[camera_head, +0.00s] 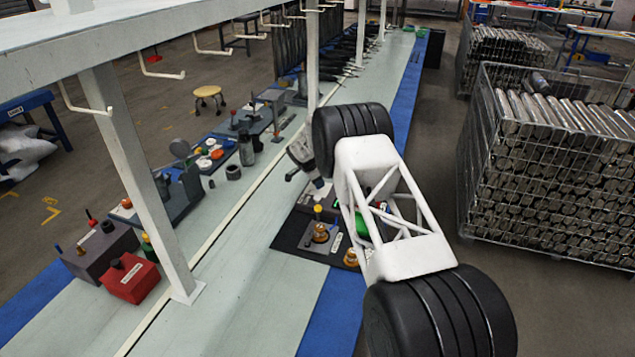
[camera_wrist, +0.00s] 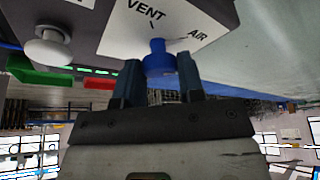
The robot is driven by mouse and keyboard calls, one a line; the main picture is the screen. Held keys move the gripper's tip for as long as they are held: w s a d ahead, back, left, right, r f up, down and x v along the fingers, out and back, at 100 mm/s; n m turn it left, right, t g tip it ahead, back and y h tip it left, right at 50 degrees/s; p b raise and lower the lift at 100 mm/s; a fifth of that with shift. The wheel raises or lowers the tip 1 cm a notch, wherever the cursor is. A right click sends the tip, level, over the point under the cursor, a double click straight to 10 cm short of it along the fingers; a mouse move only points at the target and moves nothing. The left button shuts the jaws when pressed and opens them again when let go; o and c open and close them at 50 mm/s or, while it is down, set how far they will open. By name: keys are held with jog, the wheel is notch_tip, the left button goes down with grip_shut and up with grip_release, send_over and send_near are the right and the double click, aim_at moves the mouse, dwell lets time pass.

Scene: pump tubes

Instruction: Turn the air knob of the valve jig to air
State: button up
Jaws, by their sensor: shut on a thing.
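The blue air knob (camera_wrist: 157,60) is in the upper middle of the wrist view, in front of a white plate (camera_wrist: 122,40) marked VENT and AIR on the grey valve jig (camera_wrist: 85,22). Short dark marks stand by both words. I cannot tell which mark the knob points to. My gripper (camera_wrist: 159,74) has one dark finger on each side of the knob and is shut on it. In the head view my white and black arm reaches over the bench, and I cannot clearly make out the knob or the fingertips there.
A white round knob (camera_wrist: 50,47) stands left of the blue knob. Green (camera_wrist: 35,72) and red (camera_wrist: 98,83) parts lie beyond. In the head view a white post (camera_head: 140,180) and a red box (camera_head: 130,278) stand left. Wire cages (camera_head: 560,150) of metal tubes stand right.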

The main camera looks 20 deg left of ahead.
aim_at(311, 191)
dwell(0.3)
jog(key=o, duration=0.9)
jog(key=shift+r, duration=0.15)
jog(key=v, duration=0.7)
jog(key=shift+s+r, duration=0.15)
jog(key=shift+r, duration=0.05)
jog(key=shift+a, duration=0.15)
